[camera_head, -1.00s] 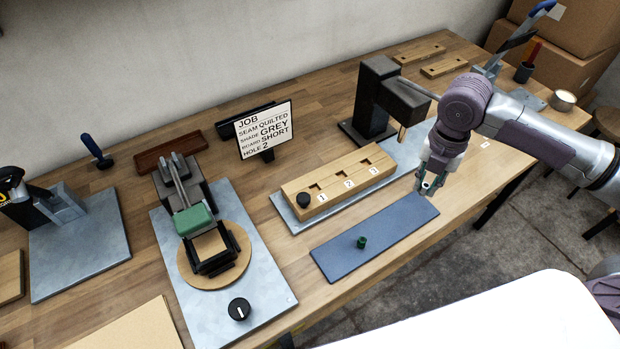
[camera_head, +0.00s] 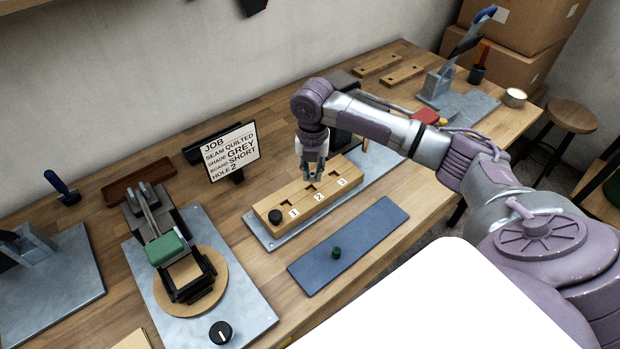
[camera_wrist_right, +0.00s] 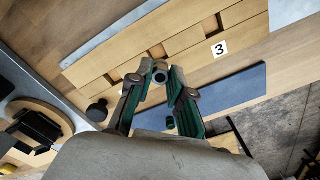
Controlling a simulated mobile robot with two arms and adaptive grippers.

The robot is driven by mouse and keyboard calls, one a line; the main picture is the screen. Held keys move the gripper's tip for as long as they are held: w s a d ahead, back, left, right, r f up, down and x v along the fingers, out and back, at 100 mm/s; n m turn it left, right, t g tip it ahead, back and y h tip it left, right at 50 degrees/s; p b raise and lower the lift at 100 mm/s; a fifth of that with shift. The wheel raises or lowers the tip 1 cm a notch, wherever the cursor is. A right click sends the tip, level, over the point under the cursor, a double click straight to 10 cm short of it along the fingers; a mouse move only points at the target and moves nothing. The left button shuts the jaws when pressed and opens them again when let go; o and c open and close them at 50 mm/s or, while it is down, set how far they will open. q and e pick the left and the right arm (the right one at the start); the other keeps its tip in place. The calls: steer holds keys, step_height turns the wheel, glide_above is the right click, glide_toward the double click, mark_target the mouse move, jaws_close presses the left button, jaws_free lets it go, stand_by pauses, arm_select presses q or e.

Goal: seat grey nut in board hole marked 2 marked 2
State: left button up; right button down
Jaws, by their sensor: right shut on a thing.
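The wooden board (camera_head: 300,218) has square holes with labels 1, 2 and 3 along its front. My right gripper (camera_head: 313,176) is over the middle of the board, close to the hole marked 2 (camera_head: 319,197). The right wrist view shows the gripper (camera_wrist_right: 160,74) shut on the small grey nut (camera_wrist_right: 160,78), a ring between the fingertips. The nut appears above the board; its exact gap and alignment with the hole cannot be told. In the head view the fingers mostly hide the nut. My left gripper is not in view.
A green nut (camera_head: 336,252) stands on the blue mat (camera_head: 370,232) in front of the board. A job sign (camera_head: 232,155) reads grey, short, hole 2. A dark press stands behind my right arm.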

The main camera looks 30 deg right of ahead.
mark_target(311, 182)
steer(key=shift+w+a+f, duration=0.1)
steer(key=shift+w+f, duration=0.05)
steer(key=shift+w, duration=0.05)
steer(key=shift+f, duration=0.4)
step_height(311, 182, down, 2)
steer(key=shift+f+p, duration=0.2)
steer(key=shift+p, duration=0.4)
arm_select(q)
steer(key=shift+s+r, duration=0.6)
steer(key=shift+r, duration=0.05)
arm_select(e)
steer(key=shift+f, duration=0.45)
steer(key=shift+f, duration=0.1)
steer(key=c, duration=1.1)
jaws_free()
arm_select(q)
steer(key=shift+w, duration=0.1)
